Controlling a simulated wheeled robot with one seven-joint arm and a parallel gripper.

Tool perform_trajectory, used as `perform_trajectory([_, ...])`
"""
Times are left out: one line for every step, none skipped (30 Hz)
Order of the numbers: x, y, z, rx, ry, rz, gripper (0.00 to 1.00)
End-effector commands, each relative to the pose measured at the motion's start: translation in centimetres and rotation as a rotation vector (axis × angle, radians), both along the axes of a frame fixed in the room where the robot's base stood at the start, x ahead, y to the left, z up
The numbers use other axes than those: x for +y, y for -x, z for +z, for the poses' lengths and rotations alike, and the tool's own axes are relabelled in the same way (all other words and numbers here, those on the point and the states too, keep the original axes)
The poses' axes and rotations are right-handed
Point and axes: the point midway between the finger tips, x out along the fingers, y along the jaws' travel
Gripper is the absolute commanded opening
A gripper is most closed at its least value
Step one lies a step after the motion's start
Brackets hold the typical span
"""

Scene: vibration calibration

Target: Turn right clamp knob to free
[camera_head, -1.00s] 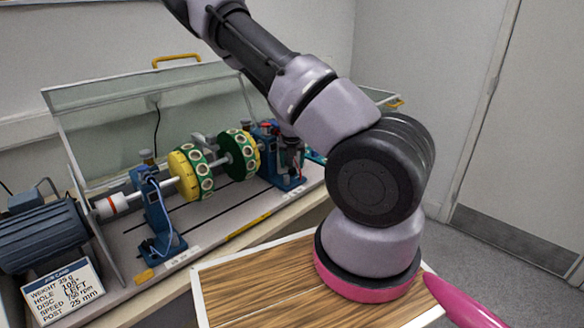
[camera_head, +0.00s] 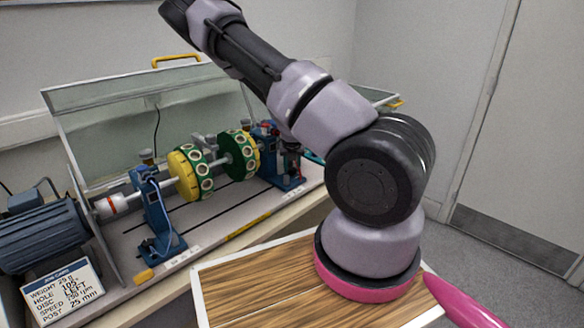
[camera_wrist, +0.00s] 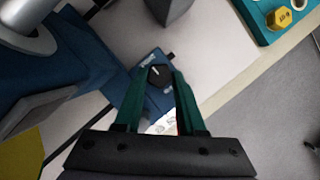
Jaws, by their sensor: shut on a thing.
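In the wrist view, my gripper (camera_wrist: 160,76) has two green fingers closing on a small black knob (camera_wrist: 158,77). The knob has a white pointer mark and sits on a blue base plate with small white lettering that I cannot read. In the head view, the blue right bearing stand (camera_head: 273,168) is at the right end of the shaft, beyond the green disc. The knob and my fingertips cannot be made out clearly there.
A yellow-and-green disc (camera_head: 184,177) and a green disc (camera_head: 238,153) sit on the shaft. The blue left stand (camera_head: 157,220) and a motor (camera_head: 42,235) are at left. A job card (camera_head: 66,292) stands in front. A teal tray (camera_wrist: 262,18) shows in the wrist view.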

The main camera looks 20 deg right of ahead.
Motion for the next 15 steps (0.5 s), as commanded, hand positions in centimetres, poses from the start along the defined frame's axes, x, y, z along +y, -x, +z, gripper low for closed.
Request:
perform_trajectory([-0.05, 0.02, 0.01, 0.000, 0.000, 0.010, 0.00])
perform_trajectory([-0.07, 0.02, 0.01, 0.000, 0.000, 0.017, 0.00])
perform_trajectory([-0.09, 0.03, 0.03, 0.000, 0.000, 0.030, 0.00])
perform_trajectory([-0.11, 0.03, 0.03, -0.001, -0.002, 0.043, 0.00])
perform_trajectory([-0.14, 0.04, 0.02, -0.001, -0.001, 0.057, 0.00])
perform_trajectory([-0.19, 0.05, 0.03, 0.000, 0.000, 0.078, 0.00])
perform_trajectory([-0.20, 0.05, 0.04, 0.000, 0.000, 0.095, 0.00])
perform_trajectory([-0.20, 0.05, 0.04, -0.002, -0.001, 0.116, 0.00])
perform_trajectory([-0.25, 0.06, 0.04, -0.001, 0.000, 0.144, 0.00])
perform_trajectory([-0.30, 0.07, 0.04, -0.002, -0.001, 0.166, 0.00])
perform_trajectory([-0.30, 0.06, 0.04, -0.002, -0.002, 0.190, 0.00])
perform_trajectory([-0.30, 0.05, 0.05, -0.002, -0.002, 0.226, 0.00])
perform_trajectory([-0.35, 0.07, 0.06, -0.002, -0.002, 0.253, 0.00])
perform_trajectory([-0.40, 0.06, 0.08, -0.002, -0.002, 0.280, 0.00])
perform_trajectory([-0.44, 0.06, 0.09, -0.003, -0.001, 0.318, 0.00])
